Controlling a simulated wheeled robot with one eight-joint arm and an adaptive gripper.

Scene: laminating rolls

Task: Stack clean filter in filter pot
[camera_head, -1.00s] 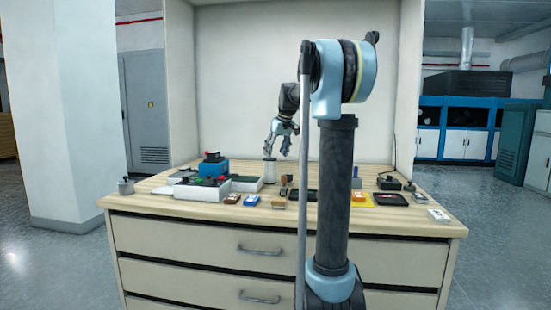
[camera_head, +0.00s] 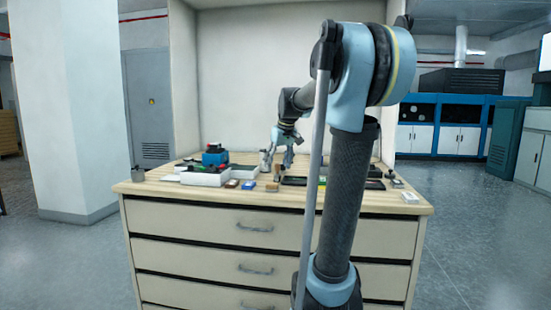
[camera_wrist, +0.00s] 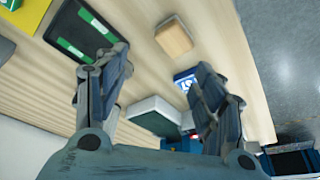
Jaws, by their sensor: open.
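My gripper (camera_head: 282,165) is open above the workbench, over its middle part. In the wrist view its two fingers (camera_wrist: 160,64) are spread apart with nothing between them. A tan block (camera_wrist: 174,37) lies on the bench just beyond the fingertips; it also shows below my gripper in the head view (camera_head: 272,187). A pale cylinder (camera_head: 265,160), possibly the filter pot, stands just left of my gripper and partly behind it. I cannot make out which thing is the clean filter.
A dark tray with green pieces (camera_wrist: 88,32) lies left of the block in the wrist view. A blue-and-white box (camera_wrist: 185,78) and a grey-topped white box (camera_wrist: 155,114) are near the fingers. A white unit (camera_head: 205,177) and blue device (camera_head: 215,156) occupy the bench's left.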

